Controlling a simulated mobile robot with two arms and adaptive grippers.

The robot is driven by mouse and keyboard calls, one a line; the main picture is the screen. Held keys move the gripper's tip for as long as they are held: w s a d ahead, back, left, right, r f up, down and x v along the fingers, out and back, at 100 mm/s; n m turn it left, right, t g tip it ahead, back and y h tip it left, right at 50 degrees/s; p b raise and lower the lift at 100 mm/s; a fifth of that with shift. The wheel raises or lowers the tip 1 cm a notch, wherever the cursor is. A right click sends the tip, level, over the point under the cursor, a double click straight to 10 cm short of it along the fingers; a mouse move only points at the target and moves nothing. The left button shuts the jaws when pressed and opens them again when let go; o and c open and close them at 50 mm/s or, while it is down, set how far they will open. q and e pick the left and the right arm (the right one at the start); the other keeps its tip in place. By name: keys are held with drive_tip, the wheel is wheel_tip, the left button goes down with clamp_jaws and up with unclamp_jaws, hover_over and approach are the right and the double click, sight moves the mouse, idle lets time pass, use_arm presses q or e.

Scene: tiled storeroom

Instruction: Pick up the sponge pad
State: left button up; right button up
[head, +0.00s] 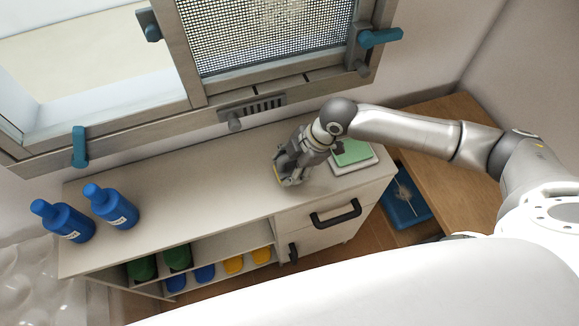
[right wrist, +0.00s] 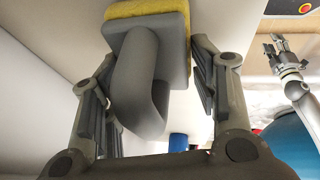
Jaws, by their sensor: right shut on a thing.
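The sponge pad (right wrist: 148,12) has a yellow face, a grey backing and a curved grey handle. My right gripper (right wrist: 155,75) is shut on it, with a finger on either side of the pad and handle in the right wrist view. I cannot tell whether the pad touches the cabinet top. My left gripper (right wrist: 285,50) shows small at the right of the right wrist view, its fingers spread and empty.
A green pad on a white base (head: 352,153) lies just right of my right gripper. Two blue bottles (head: 112,206) stand at the cabinet's left end. The cabinet (head: 200,190) has open shelves and a handled drawer. A window (head: 270,40) rises behind; the middle top is clear.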

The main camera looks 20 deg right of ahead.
drive_tip(key=s+a+r, duration=0.2)
drive_tip(key=s+r, duration=1)
drive_tip(key=s, duration=0.1)
drive_tip(key=shift+s+a+p, duration=0.15)
drive_tip(key=shift+s+p, duration=0.15)
drive_tip(key=shift+s, duration=0.1)
